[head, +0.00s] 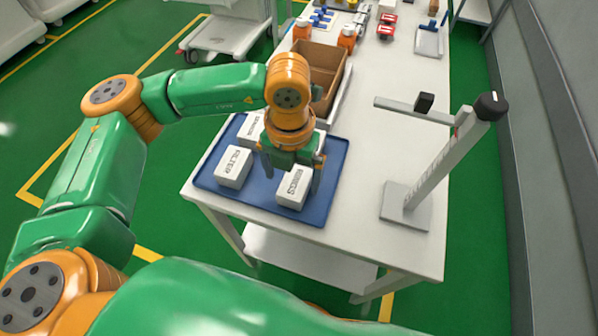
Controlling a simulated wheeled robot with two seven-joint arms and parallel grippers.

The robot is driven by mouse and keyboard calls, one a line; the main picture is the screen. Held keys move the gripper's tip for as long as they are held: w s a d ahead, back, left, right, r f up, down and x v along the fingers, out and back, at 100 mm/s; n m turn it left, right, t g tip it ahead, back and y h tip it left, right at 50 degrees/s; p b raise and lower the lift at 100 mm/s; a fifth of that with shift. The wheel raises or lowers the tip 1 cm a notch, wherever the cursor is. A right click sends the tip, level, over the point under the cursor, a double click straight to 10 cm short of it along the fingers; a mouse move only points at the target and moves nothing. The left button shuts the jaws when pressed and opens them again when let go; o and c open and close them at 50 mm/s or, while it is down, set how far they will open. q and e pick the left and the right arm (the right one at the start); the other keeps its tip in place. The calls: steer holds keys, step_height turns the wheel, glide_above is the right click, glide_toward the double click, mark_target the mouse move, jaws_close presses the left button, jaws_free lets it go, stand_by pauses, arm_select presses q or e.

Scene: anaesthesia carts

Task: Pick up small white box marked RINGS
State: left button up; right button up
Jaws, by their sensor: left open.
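The small white box marked RINGS (293,192) lies on the blue tray (205,178), near its right front corner. My left gripper (291,178) points down over this box. Its fingers are apart, one toward the left side of the box and one toward the right. I cannot tell whether either finger touches the box. The gripper hides part of the box's far end. My right gripper is out of view.
A white box that seems marked FILTER (234,167) lies to the left on the tray. Another white box (249,128) lies behind it, partly hidden. An open cardboard box (328,62) stands beyond. A grey stand (440,160) with a side arm rises at the right of the white table (365,215).

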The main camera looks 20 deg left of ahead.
mark_target(294, 185)
arm_select(q)
step_height(294, 185, down, 4)
steer(key=shift+d+f+p, duration=0.1)
steer(key=shift+p, duration=0.3)
steer(key=shift+w+f, duration=0.2)
steer(key=shift+f, duration=0.05)
steer(key=shift+s+r, duration=0.15)
steer(key=shift+s, duration=0.05)
steer(key=c, duration=0.9)
steer(key=shift+w, duration=0.1)
steer(key=c, duration=0.6)
steer(key=shift+c, duration=0.2)
steer(key=shift+r, duration=0.1)
